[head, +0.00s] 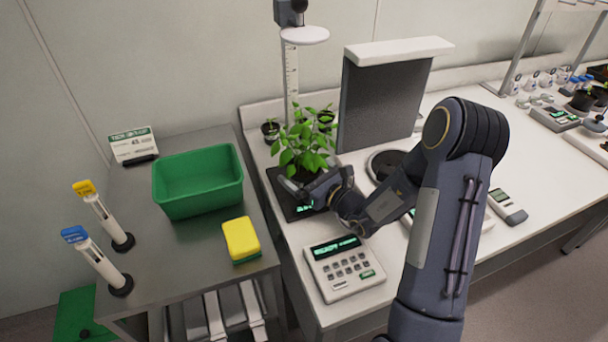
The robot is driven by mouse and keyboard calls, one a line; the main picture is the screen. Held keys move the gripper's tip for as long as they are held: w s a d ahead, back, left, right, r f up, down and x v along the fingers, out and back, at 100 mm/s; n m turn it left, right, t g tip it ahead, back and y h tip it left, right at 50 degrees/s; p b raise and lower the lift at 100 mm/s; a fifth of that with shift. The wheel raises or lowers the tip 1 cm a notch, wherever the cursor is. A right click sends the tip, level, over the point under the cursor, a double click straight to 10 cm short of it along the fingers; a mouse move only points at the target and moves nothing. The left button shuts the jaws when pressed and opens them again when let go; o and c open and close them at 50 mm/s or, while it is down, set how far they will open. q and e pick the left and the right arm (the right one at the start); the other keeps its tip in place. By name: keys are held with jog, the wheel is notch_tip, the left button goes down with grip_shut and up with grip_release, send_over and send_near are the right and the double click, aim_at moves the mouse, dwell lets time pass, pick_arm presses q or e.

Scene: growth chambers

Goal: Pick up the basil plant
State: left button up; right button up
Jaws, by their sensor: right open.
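The basil plant (306,148) is a leafy green plant standing upright on a dark flat scale (284,193) with a green display, at the left end of the white bench. My right gripper (308,188) is at the lower front of the plant, close to where its pot would be. It is open. The pot is mostly hidden behind the gripper and leaves, and I cannot tell whether the fingers touch it. My left gripper is out of view.
A keypad device (342,268) sits in front of the scale. A grey panel (385,95) and a ruler stand (292,75) rise behind. On the steel table (140,205) at left are a green bin (198,182), a yellow sponge (241,238) and two upright probes.

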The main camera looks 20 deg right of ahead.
jog(key=c, duration=1.3)
jog(key=shift+o, duration=0.2)
jog(key=shift+r, duration=0.1)
